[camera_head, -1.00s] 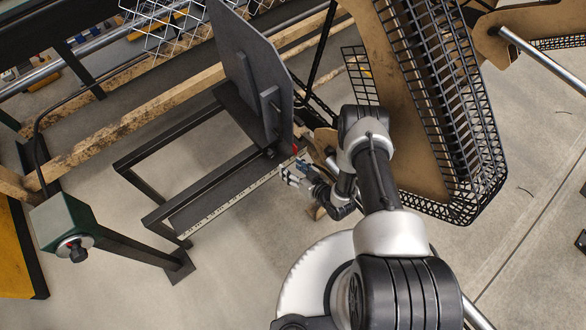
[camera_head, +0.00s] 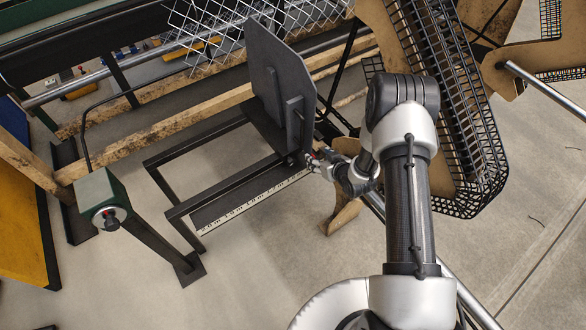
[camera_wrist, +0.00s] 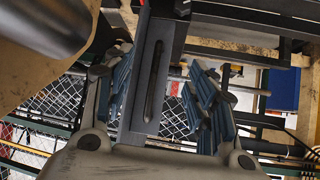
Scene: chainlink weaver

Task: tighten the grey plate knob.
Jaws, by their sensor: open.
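The grey plate (camera_head: 268,85) stands upright on a dark frame in the head view, with a bracket on its right face. A small dark and red part (camera_head: 308,158) sits at the plate's lower edge; I cannot tell whether it is the knob. My gripper (camera_head: 320,164) is right beside this part, and the arm hides some of the area. In the wrist view, my gripper (camera_wrist: 162,88) is open, its blue-padded fingers on either side of a dark grey slotted bar (camera_wrist: 150,85). Nothing is clearly held, and contact cannot be told.
A scale strip (camera_head: 250,203) runs along the dark floor frame. A green box on a post (camera_head: 102,200) stands at the left. Wooden rails (camera_head: 160,124) and wire mesh (camera_head: 215,35) lie behind. A black wire guard (camera_head: 475,150) is close to my arm on the right.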

